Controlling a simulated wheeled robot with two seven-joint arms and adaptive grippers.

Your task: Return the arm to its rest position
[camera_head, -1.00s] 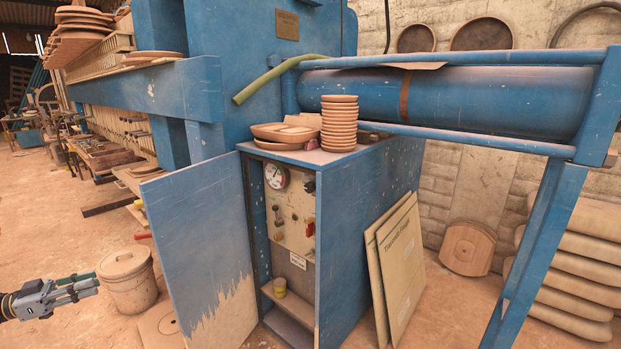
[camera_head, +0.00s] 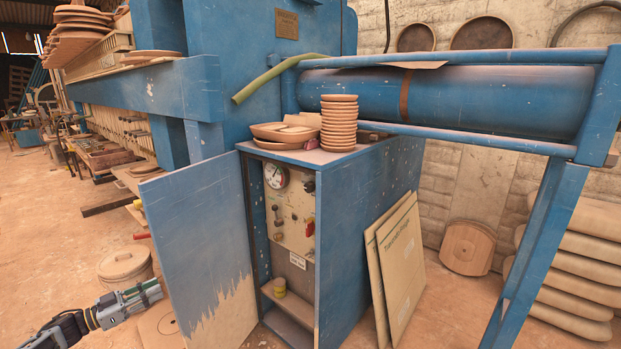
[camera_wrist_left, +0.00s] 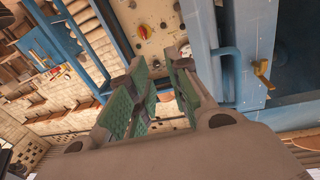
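My left gripper (camera_head: 152,291) is in the lower left of the head view, in front of the lidded clay pot and left of the open blue cabinet door (camera_head: 200,245). It points right, towards the door, and looks apart from it. In the left wrist view my left gripper (camera_wrist_left: 160,72) shows two green-padded fingers with a gap between them and nothing held. My right gripper is in neither view.
The blue cabinet (camera_head: 350,240) stands open, with a pressure gauge (camera_head: 275,177) and a red knob (camera_head: 310,229) inside. A lidded pot (camera_head: 122,268) stands left of the door. Boards (camera_head: 402,265) lean on the cabinet's right side. Stacked discs (camera_head: 339,124) stand on top.

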